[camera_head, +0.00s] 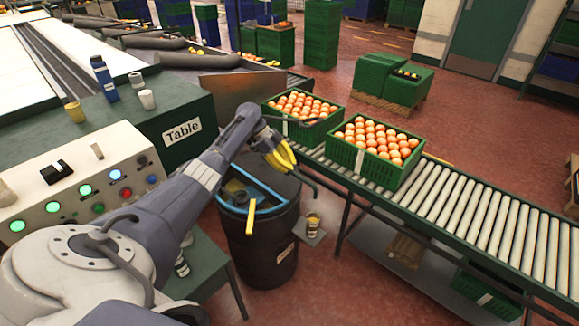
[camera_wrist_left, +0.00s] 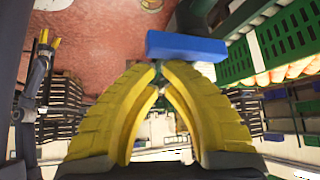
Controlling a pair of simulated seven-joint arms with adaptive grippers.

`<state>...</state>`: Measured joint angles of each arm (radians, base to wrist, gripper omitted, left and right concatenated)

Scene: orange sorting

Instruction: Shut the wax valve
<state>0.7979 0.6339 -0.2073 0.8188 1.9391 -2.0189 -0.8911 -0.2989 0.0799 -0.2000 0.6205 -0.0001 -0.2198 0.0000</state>
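My left gripper (camera_head: 281,157) hangs over the far side of a dark drum in the head view. Its yellow fingers fill the left wrist view (camera_wrist_left: 158,68), arched together with their tips almost meeting and nothing seen between them. A blue bar (camera_wrist_left: 187,46) on a dark upright part lies just beyond the fingertips; whether they touch it I cannot tell. The drum (camera_head: 262,245) has a blue rim and a yellow lever (camera_head: 251,217). Which part is the wax valve is not clear. What looks like my right gripper (camera_wrist_left: 48,42) is small in the left wrist view, fingers apart.
Two green crates of oranges (camera_head: 375,165) (camera_head: 292,130) stand on the roller conveyor (camera_head: 480,215) right of the drum. A control panel (camera_head: 85,185) with lit buttons is at left. A small can (camera_head: 312,223) sits on a ledge beside the drum.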

